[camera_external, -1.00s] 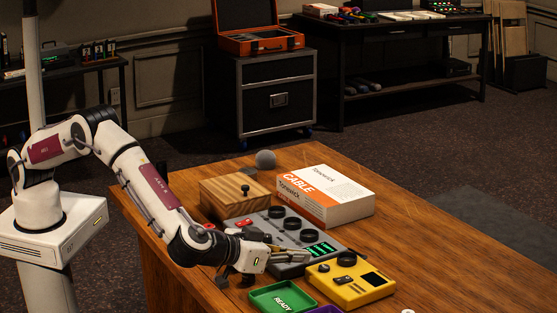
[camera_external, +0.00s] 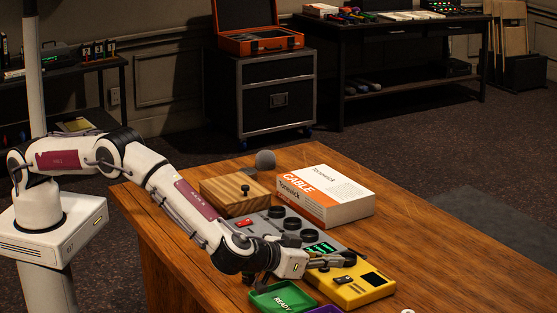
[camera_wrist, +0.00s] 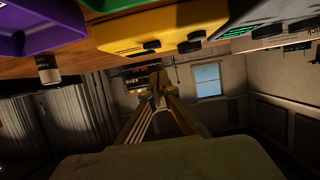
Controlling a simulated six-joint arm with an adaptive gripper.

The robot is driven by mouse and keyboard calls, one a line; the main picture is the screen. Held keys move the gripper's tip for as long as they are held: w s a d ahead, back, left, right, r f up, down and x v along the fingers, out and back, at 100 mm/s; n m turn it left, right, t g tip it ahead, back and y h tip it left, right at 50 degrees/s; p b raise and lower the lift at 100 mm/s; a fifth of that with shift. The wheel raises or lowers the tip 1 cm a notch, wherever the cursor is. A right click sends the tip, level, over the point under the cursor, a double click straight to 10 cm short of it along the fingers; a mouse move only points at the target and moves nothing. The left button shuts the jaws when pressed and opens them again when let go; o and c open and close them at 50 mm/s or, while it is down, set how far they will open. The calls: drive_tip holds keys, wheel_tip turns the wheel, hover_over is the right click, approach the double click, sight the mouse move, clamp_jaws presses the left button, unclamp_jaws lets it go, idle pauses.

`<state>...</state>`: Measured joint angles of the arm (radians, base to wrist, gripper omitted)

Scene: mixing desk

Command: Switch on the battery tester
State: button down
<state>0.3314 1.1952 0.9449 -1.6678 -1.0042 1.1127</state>
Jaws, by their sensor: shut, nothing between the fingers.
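The yellow box (camera_external: 378,292), which I take for the battery tester, lies on the wooden desk.
A grey mixer (camera_external: 262,222) with black knobs and lit green meters (camera_external: 322,249) stands beside the yellow box. A green tray (camera_external: 270,300) marked READY and a purple tray (camera_external: 326,310) are in front. A cable box (camera_external: 345,205) and a wooden box (camera_external: 225,193) stand behind.

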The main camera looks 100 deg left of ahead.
sight(344, 279)
drive_tip(key=shift+s+d+f, duration=0.1)
drive_tip(key=shift+d+f, duration=0.05)
drive_tip(key=shift+f, duration=0.7)
drive_tip(key=shift+s+d+f, duration=0.1)
drive_tip(key=shift+f, duration=0.7)
drive_tip(key=shift+d+f, duration=0.1)
drive_tip(key=shift+f, duration=0.35)
drive_tip(key=shift+r, duration=0.25)
drive_tip(key=shift+r, duration=0.5)
drive_tip(key=shift+r, duration=0.25)
